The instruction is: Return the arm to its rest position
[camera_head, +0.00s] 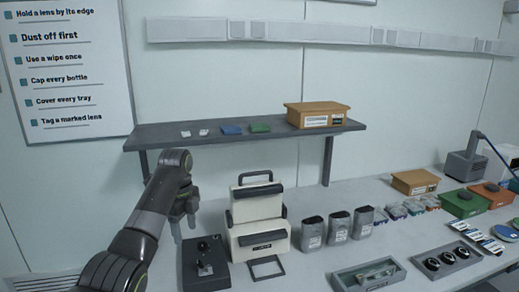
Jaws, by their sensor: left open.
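My left arm comes in from the lower left and bends over at its elbow-like joint. My left gripper (185,228) points down and is open, with nothing seen between its fingers. It is in front of the wall, left of the white case with a black handle (257,202) and above the back left of a dark box with a knob (204,264). It seems apart from both, though the depth is hard to judge. My right gripper does not show.
A grey shelf (160,139) with a cardboard box (316,114) hangs behind my arm. Several grey pouches (338,226) stand right of the case. A grey tray (345,284) and a dark holder with round parts (446,260) lie in front. Clear table shows between them.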

